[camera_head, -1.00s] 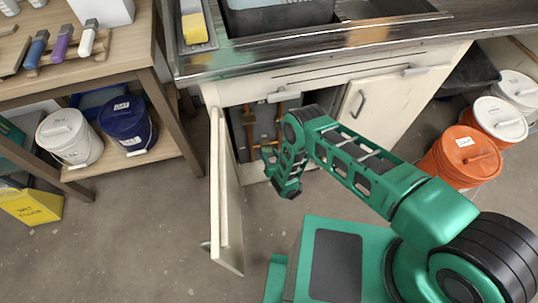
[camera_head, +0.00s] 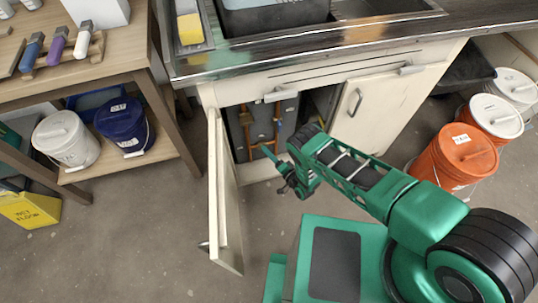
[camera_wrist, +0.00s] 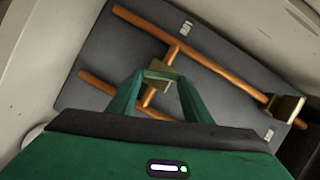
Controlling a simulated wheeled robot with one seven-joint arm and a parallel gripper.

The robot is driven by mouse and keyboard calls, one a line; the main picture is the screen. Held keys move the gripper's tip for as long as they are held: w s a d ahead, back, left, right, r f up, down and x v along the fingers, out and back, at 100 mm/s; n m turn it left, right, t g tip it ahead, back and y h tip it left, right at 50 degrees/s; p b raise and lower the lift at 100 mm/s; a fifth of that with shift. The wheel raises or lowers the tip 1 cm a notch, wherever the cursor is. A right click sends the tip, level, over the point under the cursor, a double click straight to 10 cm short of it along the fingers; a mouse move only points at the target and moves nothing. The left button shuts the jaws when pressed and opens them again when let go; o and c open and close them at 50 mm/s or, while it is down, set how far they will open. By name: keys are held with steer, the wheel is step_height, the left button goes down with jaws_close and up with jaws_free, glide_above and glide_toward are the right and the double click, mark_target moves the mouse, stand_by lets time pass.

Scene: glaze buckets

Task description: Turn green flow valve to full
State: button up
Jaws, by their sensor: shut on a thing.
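The green valve handle (camera_wrist: 160,75) is a short bar in front of a brass-coloured fitting on a copper pipe, inside the open cupboard under the sink. My gripper (camera_wrist: 160,84) has one finger on each side of the handle in the wrist view and is shut on it. In the head view my gripper (camera_head: 270,155) reaches into the cupboard opening from the lower right. The valve is too small there to tell apart from the fingertips. I cannot tell the valve's flow setting.
Copper pipes (camera_wrist: 205,63) run across a dark panel (camera_wrist: 95,70), with another brass-coloured fitting (camera_wrist: 287,106) on the right. The open cupboard door (camera_head: 222,195) stands left of my arm. Orange buckets (camera_head: 455,160) stand at right.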

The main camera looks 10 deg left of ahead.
steer(key=shift+d+f+m, duration=0.2)
steer(key=shift+m, duration=0.3)
steer(key=shift+d+f, duration=0.1)
steer(key=o, duration=1.1)
steer(key=shift+c, duration=0.2)
steer(key=v, duration=1)
steer(key=shift+s+d, duration=0.2)
steer(key=shift+d, duration=0.05)
steer(key=shift+f, duration=0.15)
